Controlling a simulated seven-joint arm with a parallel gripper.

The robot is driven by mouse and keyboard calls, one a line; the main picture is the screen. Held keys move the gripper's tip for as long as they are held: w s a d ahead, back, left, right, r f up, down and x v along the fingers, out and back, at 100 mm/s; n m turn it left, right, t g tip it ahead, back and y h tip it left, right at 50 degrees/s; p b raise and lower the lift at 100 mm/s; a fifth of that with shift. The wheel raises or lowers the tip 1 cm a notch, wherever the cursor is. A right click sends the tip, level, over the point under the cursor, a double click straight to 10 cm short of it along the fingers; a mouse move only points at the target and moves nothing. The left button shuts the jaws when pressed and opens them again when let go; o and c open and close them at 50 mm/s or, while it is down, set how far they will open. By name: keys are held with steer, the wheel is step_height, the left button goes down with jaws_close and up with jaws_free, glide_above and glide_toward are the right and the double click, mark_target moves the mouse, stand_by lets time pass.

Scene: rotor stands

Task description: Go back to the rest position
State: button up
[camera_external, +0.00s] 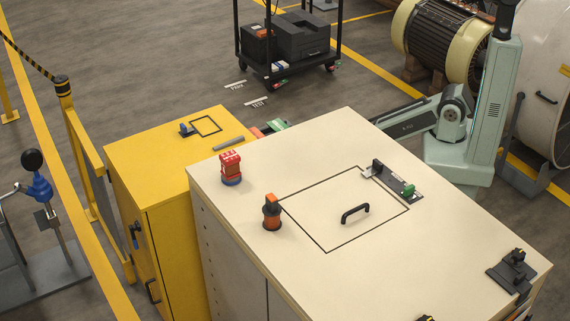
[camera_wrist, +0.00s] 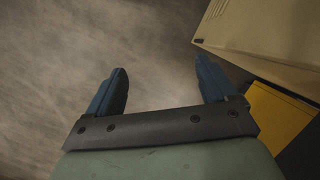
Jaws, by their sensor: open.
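My gripper (camera_wrist: 161,72) shows in the wrist view with its two dark blue fingers wide apart and nothing between them. Grey floor lies beyond the fingers. In the external view my pale green arm stands behind the cream cabinet (camera_external: 310,133), and its forearm reaches left behind the cabinet's far edge. A small green part shows past that edge near the yellow cabinet (camera_external: 150,150); I cannot tell if it is my wrist. My fingers cannot be made out there.
On the cream cabinet stand a red piece (camera_external: 231,168), an orange and black piece (camera_external: 272,213), a handled panel (camera_external: 340,228) and a green-ended fixture (camera_external: 400,186). In the wrist view a cream cabinet edge (camera_wrist: 260,35) lies upper right and a yellow surface (camera_wrist: 275,118) right.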

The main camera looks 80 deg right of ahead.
steer(key=s+a+f+n+g, duration=0.1)
steer(key=s+a, duration=0.2)
steer(key=s, duration=0.6)
steer(key=s+a+f+n+g, duration=0.1)
steer(key=s+a+g, duration=0.1)
steer(key=s, duration=0.8)
steer(key=shift+a+h, duration=0.4)
steer(key=shift+a, duration=0.35)
